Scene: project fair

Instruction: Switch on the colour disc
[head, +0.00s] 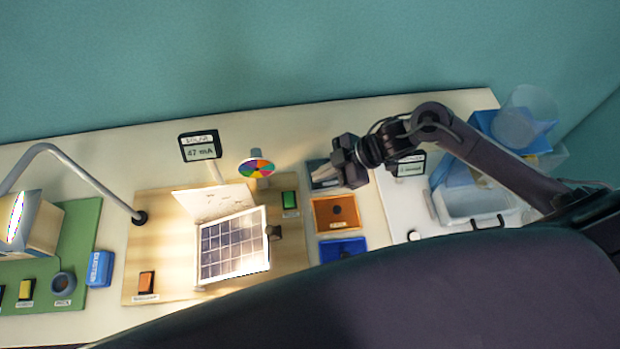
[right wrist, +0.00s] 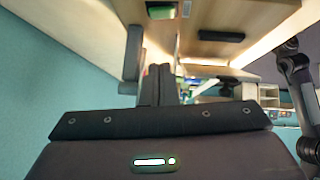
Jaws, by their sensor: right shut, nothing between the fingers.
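The colour disc (head: 257,168), with bright wedge-shaped segments, stands at the back of the wooden board (head: 180,222). Its segments look distinct. A green switch (head: 289,200) with a small label sits just right of and in front of the disc. An orange switch (head: 146,281) is at the board's front left. My right gripper (head: 335,173) is shut and empty, to the right of the green switch and apart from it, above a dark grey tray. In the right wrist view its dark fingers (right wrist: 158,85) are together. My left gripper is not in view.
A solar panel (head: 233,246) with a raised white flap fills the board's middle. A meter (head: 199,146) reading 47 mA stands behind. A bent lamp arm (head: 82,172) reaches over the left. Orange (head: 335,213) and blue (head: 341,250) trays lie right of the board; a clear tub (head: 470,203) is farther right.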

